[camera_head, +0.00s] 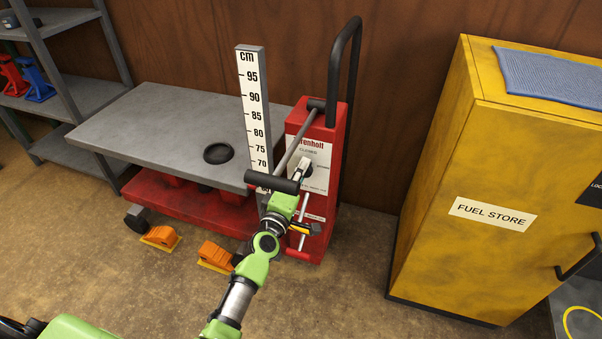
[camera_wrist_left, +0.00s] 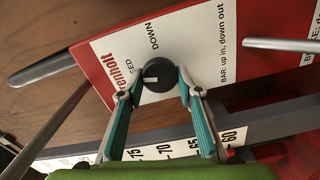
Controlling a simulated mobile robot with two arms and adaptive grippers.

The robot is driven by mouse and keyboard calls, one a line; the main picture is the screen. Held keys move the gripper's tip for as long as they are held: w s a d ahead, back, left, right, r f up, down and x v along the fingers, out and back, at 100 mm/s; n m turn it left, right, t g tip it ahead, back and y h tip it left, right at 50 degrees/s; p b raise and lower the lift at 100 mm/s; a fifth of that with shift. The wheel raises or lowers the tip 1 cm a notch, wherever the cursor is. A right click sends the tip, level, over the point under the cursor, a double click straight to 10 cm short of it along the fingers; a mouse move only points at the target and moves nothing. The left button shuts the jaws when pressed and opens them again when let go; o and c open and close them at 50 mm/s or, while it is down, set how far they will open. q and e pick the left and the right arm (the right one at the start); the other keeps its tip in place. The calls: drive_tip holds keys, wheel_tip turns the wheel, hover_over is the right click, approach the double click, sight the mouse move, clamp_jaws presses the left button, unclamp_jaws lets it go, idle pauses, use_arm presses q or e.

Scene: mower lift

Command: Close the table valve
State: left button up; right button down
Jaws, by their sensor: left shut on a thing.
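The table valve is a round black knob (camera_wrist_left: 157,76) on the white label of the red lift column (camera_head: 325,195). My left gripper (camera_wrist_left: 157,88) is shut on the knob, with one finger on each side. A short white mark on the knob points left in the wrist view, toward the word ending in "ED", which a finger partly hides. In the head view the label reads "CLOSED" above the knob and "DOWN" to its right. There my left gripper (camera_head: 303,173) reaches the label from below and partly covers the knob. My right gripper is not in view.
The grey lift table (camera_head: 150,125) stands left of the column, with a height scale (camera_head: 254,100) in front. A black-gripped bar (camera_head: 272,183) juts out close beside my left gripper. Orange chocks (camera_head: 215,254) lie on the floor. A yellow fuel cabinet (camera_head: 480,160) stands right.

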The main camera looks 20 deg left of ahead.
use_arm(q)
drive_tip(key=shift+n, duration=1.4)
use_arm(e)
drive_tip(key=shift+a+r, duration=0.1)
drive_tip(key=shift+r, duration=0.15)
use_arm(q)
drive_tip(key=shift+f, duration=0.1)
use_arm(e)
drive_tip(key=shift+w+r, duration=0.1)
use_arm(q)
drive_tip(key=o, duration=1.1)
drive_tip(key=shift+c, duration=0.2)
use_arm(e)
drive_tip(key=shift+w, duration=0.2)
use_arm(q)
drive_tip(key=s, duration=1.2)
drive_tip(key=shift+a, duration=0.25)
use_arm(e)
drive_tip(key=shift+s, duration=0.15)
